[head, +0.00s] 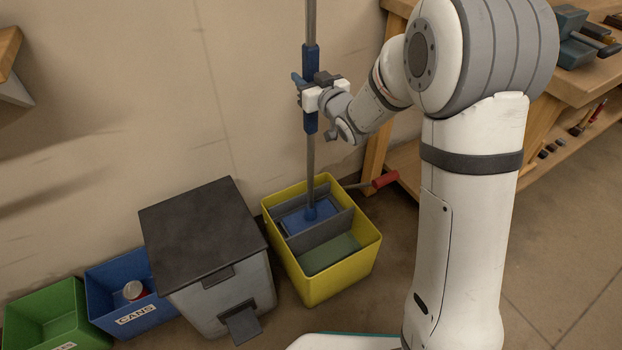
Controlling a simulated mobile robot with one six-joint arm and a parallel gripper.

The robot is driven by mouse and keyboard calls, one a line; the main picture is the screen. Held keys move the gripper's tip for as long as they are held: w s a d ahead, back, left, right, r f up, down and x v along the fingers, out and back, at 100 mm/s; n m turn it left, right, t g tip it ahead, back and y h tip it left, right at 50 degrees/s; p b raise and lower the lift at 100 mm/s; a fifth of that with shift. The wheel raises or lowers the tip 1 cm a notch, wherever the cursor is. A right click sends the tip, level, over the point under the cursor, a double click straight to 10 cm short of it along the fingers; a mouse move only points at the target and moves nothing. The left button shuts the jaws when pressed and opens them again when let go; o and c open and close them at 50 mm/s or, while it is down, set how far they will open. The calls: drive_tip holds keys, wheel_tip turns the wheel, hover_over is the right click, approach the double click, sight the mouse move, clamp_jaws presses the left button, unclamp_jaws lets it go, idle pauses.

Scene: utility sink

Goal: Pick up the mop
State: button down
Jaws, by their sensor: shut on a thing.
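The mop (311,157) stands upright, with a grey pole and blue grip sleeves. Its blue flat head (308,216) is in the rear compartment of the yellow bucket (335,288). Whether the head touches the bucket floor, I cannot tell. My gripper (309,92) is shut around the pole at the blue sleeve, above the bucket. The top of the pole runs out of the view.
A grey bin with a dark lid (203,226) stands left of the bucket. A blue bin marked CANS (128,268) and a green bin (47,318) are further left. A wooden workbench (562,80) with tools stands at the right. The wall is close behind the bucket.

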drive_tip(key=shift+r, duration=0.1)
wheel_tip(320, 180, up, 13)
drive_tip(key=p, duration=0.5)
idle(0.3)
